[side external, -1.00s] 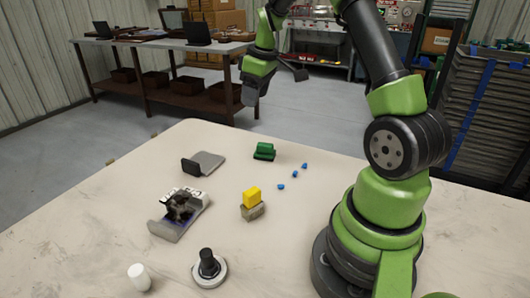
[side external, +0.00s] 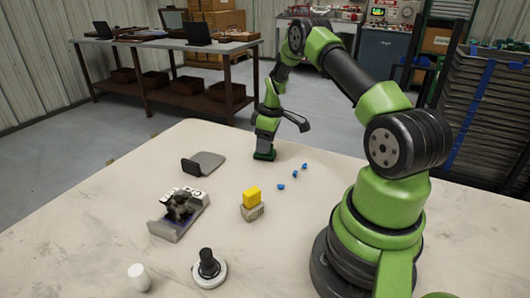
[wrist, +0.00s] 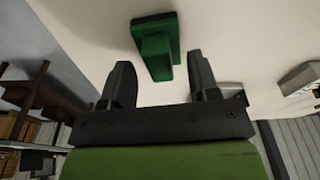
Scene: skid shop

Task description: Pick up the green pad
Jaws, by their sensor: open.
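The green pad (wrist: 157,45) lies on the table and shows in the wrist view just ahead of and between my fingertips. It looks like a raised block on a flat green base. In the side view the green pad (side external: 264,156) is at the far part of the table, partly hidden by my gripper (side external: 266,146), which points down right above it. In the wrist view my gripper (wrist: 161,75) is open, with its two dark fingers apart and nothing held between them. I cannot tell whether the fingers touch the pad.
Small blue pieces (side external: 295,174) lie to the right of the pad. A yellow block on a grey base (side external: 252,205) stands nearer. A grey plate with a dark upright end (side external: 204,163) lies to the left. The table around the pad is otherwise clear.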

